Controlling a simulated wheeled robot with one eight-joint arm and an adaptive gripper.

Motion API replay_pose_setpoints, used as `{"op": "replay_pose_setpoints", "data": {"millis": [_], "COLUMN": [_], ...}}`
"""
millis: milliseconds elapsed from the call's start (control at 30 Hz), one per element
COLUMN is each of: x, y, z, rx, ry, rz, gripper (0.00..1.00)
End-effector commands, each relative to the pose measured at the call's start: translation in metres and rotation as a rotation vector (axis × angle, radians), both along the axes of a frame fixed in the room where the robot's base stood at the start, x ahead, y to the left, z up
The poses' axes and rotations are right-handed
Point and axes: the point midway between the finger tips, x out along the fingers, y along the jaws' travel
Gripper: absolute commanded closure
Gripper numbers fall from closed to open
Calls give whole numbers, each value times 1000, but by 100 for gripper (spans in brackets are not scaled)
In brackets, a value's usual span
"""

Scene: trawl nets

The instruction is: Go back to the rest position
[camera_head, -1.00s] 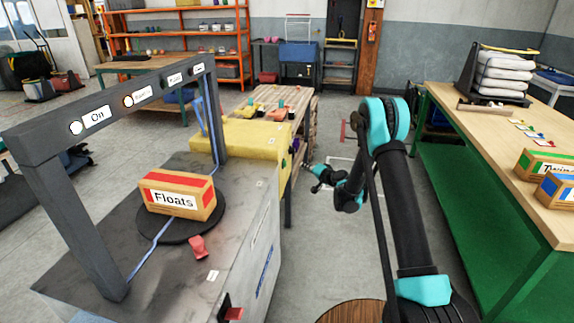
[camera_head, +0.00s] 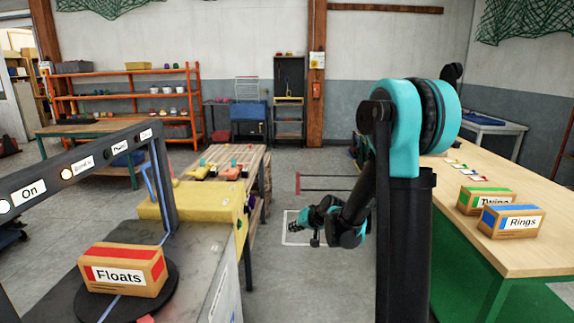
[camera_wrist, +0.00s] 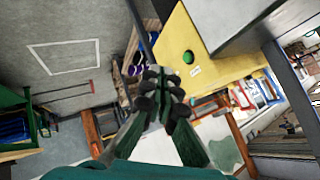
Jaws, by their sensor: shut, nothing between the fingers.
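My gripper (camera_head: 293,226) hangs in the open aisle between the strapping machine on the left and the wooden bench on the right. It is folded low in front of my arm, over the grey floor, and touches nothing. In the wrist view my gripper (camera_wrist: 163,92) shows its dark fingers close together with nothing held. The yellow block (camera_wrist: 192,45) of the machine shows behind the fingers in the wrist view.
A Floats box (camera_head: 122,270) sits on the machine's round plate at left. Twine (camera_head: 486,200) and Rings (camera_head: 511,221) boxes stand on the right bench (camera_head: 508,257). A wooden table (camera_head: 225,158) stands beyond the machine. The floor has a white marked square (camera_head: 290,243).

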Motion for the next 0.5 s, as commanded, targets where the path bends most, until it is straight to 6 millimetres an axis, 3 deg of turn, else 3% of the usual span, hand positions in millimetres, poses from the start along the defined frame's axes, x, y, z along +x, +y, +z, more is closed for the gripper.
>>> {"op": "replay_pose_setpoints", "data": {"millis": [233,500], "x": [-91,-193], "y": [-52,-108], "z": [4,-10], "rx": [-161,-336], "ry": [79,176], "rz": [-12,-44], "gripper": [100,100]}}
